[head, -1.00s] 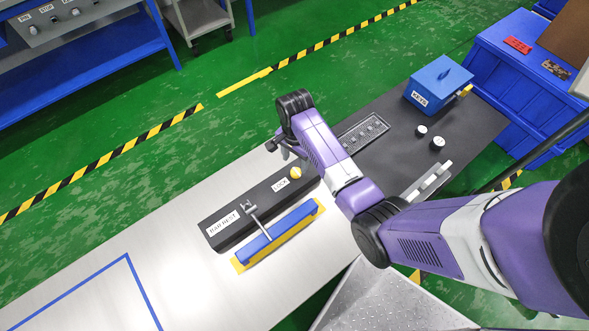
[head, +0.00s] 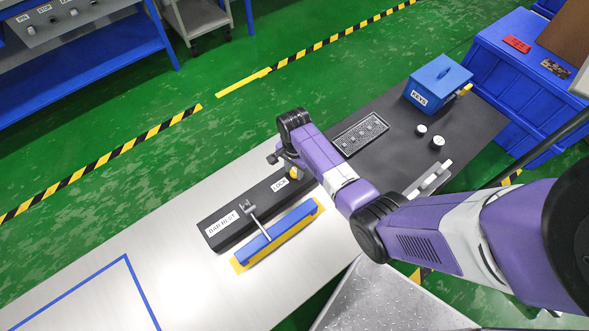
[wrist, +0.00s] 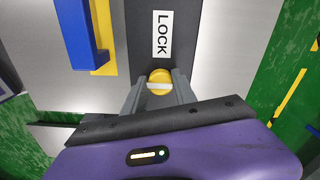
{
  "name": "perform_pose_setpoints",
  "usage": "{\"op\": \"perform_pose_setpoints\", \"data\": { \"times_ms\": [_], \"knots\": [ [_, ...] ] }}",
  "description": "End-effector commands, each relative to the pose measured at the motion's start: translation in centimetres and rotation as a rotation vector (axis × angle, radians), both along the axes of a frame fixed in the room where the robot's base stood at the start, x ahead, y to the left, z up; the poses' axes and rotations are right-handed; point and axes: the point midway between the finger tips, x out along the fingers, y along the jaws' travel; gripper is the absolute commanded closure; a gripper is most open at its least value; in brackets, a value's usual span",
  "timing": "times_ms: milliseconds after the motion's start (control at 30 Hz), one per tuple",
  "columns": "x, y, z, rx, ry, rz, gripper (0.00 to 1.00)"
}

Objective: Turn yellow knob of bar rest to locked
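The bar rest (head: 262,208) is a long dark block on the pale bench, with a BAR REST label at one end and a LOCK label (wrist: 162,35) near the other. Its yellow knob (wrist: 159,82) lies just past the LOCK label, with a pale line running across its face in the wrist view. In the head view the knob (head: 293,175) is partly hidden by my gripper. My gripper (wrist: 159,88) is open, with one grey finger on each side of the knob. I cannot tell whether the fingers touch it.
A blue bar (head: 277,233) with a yellow strip lies beside the bar rest, with a grey arm over it. A keypad-like panel (head: 361,134), small round knobs (head: 437,142) and a blue KEYS box (head: 440,82) are farther right.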

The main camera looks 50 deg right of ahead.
Motion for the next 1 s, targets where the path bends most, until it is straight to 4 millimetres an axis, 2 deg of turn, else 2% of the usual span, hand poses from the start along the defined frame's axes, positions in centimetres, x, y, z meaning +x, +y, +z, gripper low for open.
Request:
{"op": "perform_pose_setpoints", "data": {
  "times_ms": [33,100,367,567,1000],
  "knots": [
    [0.00,0.00,0.01,0.000,0.000,0.000,0.88],
    [0.00,0.00,0.01,0.000,0.000,0.000,1.00],
    [-0.02,0.01,0.05,0.000,0.000,0.020,1.00],
    [-0.04,-0.04,0.15,0.000,0.000,0.099,1.00],
    [-0.20,-0.05,0.17,0.000,0.000,0.479,1.00]
  ]
}}
